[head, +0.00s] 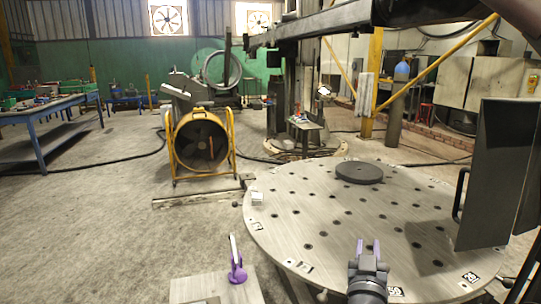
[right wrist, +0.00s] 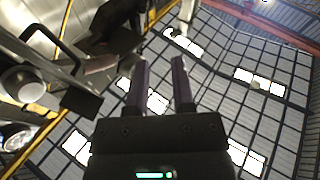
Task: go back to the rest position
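My right gripper (head: 368,247) is at the bottom of the head view, over the near edge of the round table. Its two purple fingers point up and stand apart, with nothing between them. In the right wrist view the gripper (right wrist: 160,88) also shows a clear gap between its fingers, with roof panels and skylights behind. My left gripper is not in view.
A round, holed table (head: 300,215) fills the right foreground, bearing a dark disc (head: 359,172). A dark panel with a handle (head: 492,175) stands at right. A purple clamp (head: 237,270) sits on a small board (head: 205,287).

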